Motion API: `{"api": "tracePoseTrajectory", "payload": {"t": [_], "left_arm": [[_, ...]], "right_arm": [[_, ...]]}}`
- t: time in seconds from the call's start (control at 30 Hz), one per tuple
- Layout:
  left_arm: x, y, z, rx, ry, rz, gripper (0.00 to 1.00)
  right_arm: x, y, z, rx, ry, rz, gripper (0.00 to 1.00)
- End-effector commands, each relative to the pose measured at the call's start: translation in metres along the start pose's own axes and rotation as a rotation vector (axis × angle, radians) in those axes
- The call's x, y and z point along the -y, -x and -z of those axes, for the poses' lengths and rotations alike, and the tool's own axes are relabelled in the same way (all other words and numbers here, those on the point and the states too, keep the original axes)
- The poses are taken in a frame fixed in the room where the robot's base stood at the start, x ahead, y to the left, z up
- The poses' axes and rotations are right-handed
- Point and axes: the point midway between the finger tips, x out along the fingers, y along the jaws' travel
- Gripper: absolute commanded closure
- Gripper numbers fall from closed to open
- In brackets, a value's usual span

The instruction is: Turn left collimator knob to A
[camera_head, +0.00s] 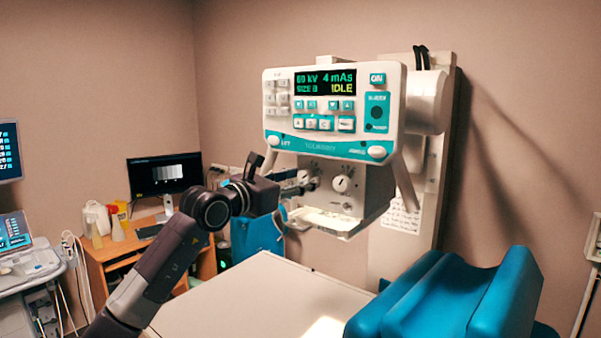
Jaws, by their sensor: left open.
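The x-ray head's control panel (333,148) is white and teal, and its display reads 60 kV, 4 mAs, SIZE B, IDLE. Below it is the collimator box (372,190) with two pale knobs on its front. The left collimator knob (304,176) is partly hidden by my gripper, and I cannot read its setting. The right knob (342,184) shows clearly. My left gripper (312,184) is open, with its fingertips at the left knob. I cannot tell whether they touch it. My right gripper is not in view.
A clear tray-like plate (335,221) sits under the collimator. A white table (250,298) lies below, with blue cushions (450,298) at the right. A desk with a monitor (164,173) stands at the back left. A medical cart (30,265) is at the left edge.

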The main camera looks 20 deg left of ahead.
Motion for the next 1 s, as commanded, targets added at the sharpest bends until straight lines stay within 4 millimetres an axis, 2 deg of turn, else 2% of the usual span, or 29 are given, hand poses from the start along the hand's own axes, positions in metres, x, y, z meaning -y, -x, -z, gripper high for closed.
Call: {"api": "tracePoseTrajectory", "payload": {"t": [0.27, 0.67, 1.0], "left_arm": [[0.0006, -0.0023, 0.0006, 0.001, -0.001, 0.001, 0.56], [0.0004, -0.0020, 0.0005, 0.001, 0.000, 0.000, 0.98], [0.0009, -0.0021, 0.0024, 0.004, 0.058, 0.000, 0.98]], "right_arm": [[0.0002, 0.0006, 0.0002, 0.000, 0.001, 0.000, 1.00], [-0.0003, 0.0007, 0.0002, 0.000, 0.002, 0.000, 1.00], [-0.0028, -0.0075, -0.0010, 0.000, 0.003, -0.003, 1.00]]}}
